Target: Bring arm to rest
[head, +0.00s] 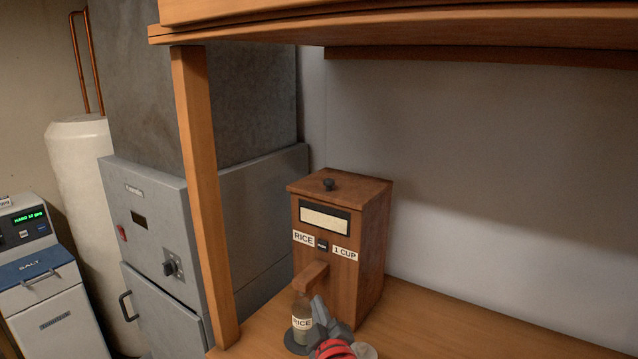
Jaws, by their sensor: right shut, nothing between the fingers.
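The jar stands upright under the spout of a wooden rice dispenser (368,250). I cannot tell whether the fingers touch the jar. My left gripper is not in view.
The dispenser stands on a wooden counter (455,325), which is clear to the right. A wooden post (200,190) rises at the counter's left end, and a wooden shelf (450,25) hangs overhead. A grey furnace (155,225) and a white tank (85,190) stand left.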

